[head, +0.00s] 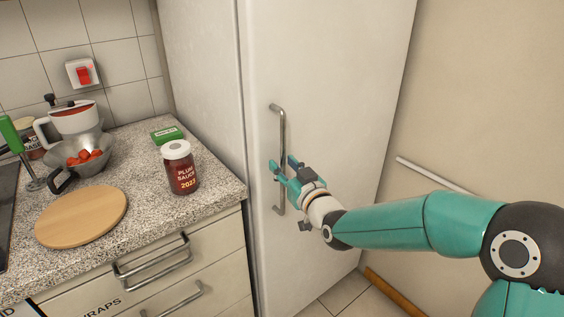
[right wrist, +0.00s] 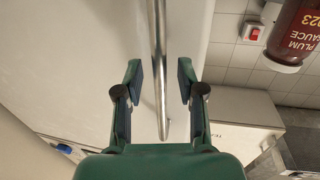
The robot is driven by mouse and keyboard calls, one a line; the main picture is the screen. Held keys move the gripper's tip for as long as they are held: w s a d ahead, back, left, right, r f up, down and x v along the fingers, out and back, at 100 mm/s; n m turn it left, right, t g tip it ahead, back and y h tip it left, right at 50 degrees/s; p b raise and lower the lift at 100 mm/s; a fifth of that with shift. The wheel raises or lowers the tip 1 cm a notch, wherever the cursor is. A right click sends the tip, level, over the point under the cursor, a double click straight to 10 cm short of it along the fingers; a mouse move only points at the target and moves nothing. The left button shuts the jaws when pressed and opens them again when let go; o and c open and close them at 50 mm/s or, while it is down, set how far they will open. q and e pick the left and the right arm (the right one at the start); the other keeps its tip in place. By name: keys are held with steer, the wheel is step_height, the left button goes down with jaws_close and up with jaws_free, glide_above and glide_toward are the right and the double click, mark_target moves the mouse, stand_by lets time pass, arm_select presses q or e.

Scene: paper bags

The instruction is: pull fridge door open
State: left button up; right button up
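The white fridge door (head: 330,80) stands closed at the middle of the head view. Its vertical metal handle (head: 281,130) is near the door's left edge. My right gripper (head: 282,170) is at the lower half of the handle. In the right wrist view the handle (right wrist: 159,70) runs between the two fingers of my right gripper (right wrist: 160,82). The fingers are open, with a gap on each side of the bar. My left gripper is in neither view.
A speckled counter (head: 110,235) left of the fridge holds a plum sauce jar (head: 181,168), a green box (head: 167,135), a round wooden board (head: 82,217) and a bowl of red pieces (head: 80,155). Drawers (head: 200,245) are below. A wall (head: 480,100) stands right of the fridge.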

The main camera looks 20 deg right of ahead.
steer(key=shift+w+a, duration=0.1)
steer(key=shift+w, duration=0.5)
jaws_close()
steer(key=shift+a, duration=0.15)
steer(key=shift+s+f, duration=0.1)
